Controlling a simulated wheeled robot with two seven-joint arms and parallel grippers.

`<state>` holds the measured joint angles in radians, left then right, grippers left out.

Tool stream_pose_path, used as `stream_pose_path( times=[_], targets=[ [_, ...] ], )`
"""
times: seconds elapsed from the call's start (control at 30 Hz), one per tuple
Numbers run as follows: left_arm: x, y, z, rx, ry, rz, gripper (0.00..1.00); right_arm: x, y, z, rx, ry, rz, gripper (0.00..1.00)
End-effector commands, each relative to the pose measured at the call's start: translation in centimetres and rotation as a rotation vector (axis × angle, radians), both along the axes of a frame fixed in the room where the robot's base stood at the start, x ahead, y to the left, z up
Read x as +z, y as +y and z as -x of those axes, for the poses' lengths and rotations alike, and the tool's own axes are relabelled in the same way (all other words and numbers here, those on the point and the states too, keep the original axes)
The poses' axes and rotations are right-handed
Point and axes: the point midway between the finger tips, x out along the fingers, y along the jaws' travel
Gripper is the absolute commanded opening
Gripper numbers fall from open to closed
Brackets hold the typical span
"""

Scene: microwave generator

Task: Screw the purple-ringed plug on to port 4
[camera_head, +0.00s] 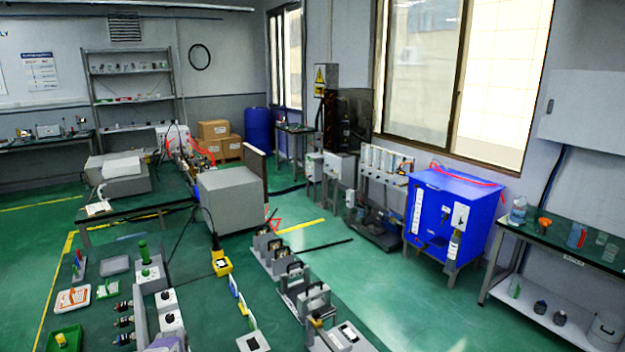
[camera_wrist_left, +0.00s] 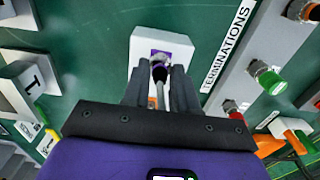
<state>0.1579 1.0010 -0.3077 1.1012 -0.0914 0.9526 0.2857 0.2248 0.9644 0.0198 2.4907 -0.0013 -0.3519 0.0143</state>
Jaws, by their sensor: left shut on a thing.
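My left gripper (camera_wrist_left: 160,82) is in the left wrist view, its two dark fingers shut on a slim plug with a dark round end and a grey stem (camera_wrist_left: 163,98). Purple shows right at the plug's far end, against a white block (camera_wrist_left: 177,45); I cannot tell how much of it is the plug's ring and how much a mark on the block. The fingers hide much of the plug, and I cannot tell whether it touches the block. No port marked 4 can be read. My right gripper is not in view.
In the left wrist view, a grey strip right of the TERMINATIONS label (camera_wrist_left: 227,45) bears a green-ringed connector (camera_wrist_left: 268,79) and others. A block marked 1 (camera_wrist_left: 33,86) is at left. In the head view, a panel with several connectors (camera_head: 124,322) stands at lower left.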

Motion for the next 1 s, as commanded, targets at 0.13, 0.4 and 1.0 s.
stream_pose_path(
  times=[0.13, 0.4, 1.0],
  targets=[
    [0.0, 0.0, 0.0, 0.000, 0.000, 0.000, 0.00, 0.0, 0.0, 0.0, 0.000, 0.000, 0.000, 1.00],
    [0.6, 0.0, 0.0, 0.000, -0.001, -0.001, 0.00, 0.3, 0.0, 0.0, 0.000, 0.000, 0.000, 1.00],
    [3.0, 0.0, 0.0, 0.000, -0.001, -0.001, 0.00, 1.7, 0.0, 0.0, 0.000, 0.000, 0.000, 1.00]
  ],
)
